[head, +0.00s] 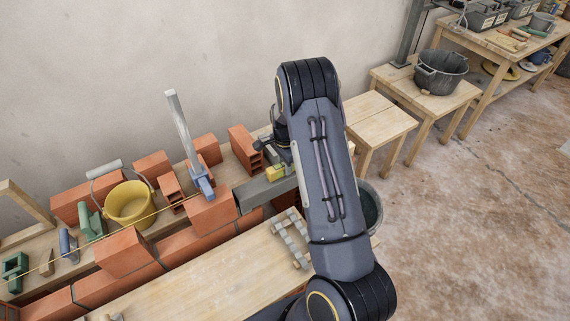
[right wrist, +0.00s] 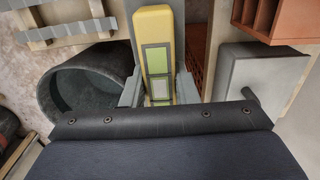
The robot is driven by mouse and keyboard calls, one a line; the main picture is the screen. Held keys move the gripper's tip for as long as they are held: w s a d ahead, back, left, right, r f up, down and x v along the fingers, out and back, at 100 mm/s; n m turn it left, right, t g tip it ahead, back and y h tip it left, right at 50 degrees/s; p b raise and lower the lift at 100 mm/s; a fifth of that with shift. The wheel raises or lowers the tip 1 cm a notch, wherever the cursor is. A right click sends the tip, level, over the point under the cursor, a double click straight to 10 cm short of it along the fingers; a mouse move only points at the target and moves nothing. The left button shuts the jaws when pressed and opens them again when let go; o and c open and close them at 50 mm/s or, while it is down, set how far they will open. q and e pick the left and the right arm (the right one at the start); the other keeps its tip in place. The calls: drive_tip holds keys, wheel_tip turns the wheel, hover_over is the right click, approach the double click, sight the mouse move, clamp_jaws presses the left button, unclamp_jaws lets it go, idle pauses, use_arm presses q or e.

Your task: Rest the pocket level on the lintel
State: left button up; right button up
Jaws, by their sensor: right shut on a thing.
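The pocket level (head: 276,173) is a small yellow block with green windows. In the right wrist view the level (right wrist: 155,45) stands between the fingers of my right gripper (right wrist: 158,92), which is shut on it. The lintel (head: 262,193) is a grey beam lying along the brick wall, its right part hidden behind my right arm. The level is over or on the lintel; I cannot tell whether they touch. In the head view my right gripper (head: 272,158) is partly hidden by my own arm. My left gripper is not in view.
A dark tub (head: 371,207) is behind my arm at right.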

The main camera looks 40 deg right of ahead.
drive_tip(key=o, duration=1.1)
wheel_tip(320, 180, up, 8)
drive_tip(key=shift+f, duration=0.1)
